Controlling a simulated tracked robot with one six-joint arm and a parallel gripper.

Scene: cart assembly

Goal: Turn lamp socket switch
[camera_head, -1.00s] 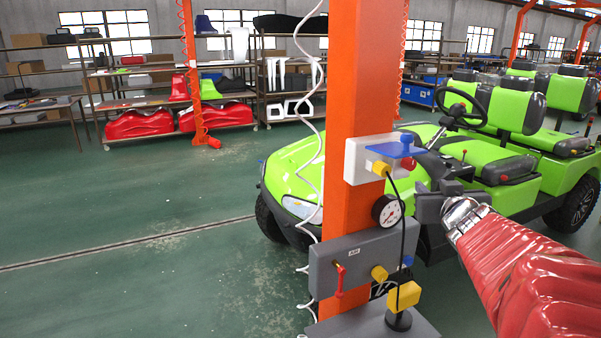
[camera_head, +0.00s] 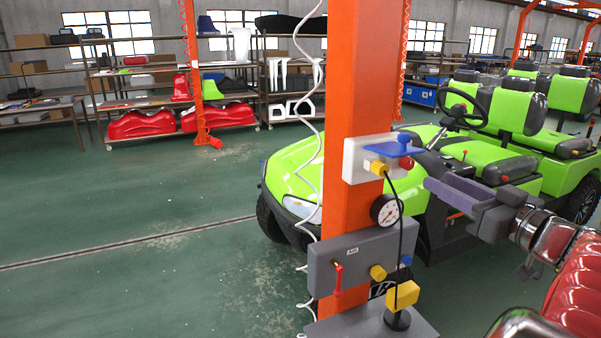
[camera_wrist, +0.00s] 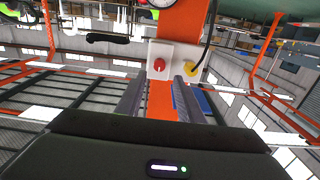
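The white socket box (camera_head: 370,158) is fixed to the orange post, with a yellow plug (camera_head: 379,169) on its front and a blue part on top. Its red switch knob (camera_head: 406,163) shows at the right side in the head view. In the wrist view, the red knob (camera_wrist: 159,66) faces me on the white box (camera_wrist: 174,53). My gripper (camera_head: 432,190) is to the right of the box, apart from it. In the wrist view, its two fingers (camera_wrist: 158,97) are spread and empty, with the knob beyond the gap between them.
The orange post (camera_head: 350,220) carries a pressure gauge (camera_head: 385,210), a grey box (camera_head: 350,262) with a red lever and a black cable (camera_head: 402,225). A green cart (camera_head: 300,170) stands close behind. Open floor lies left of the post.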

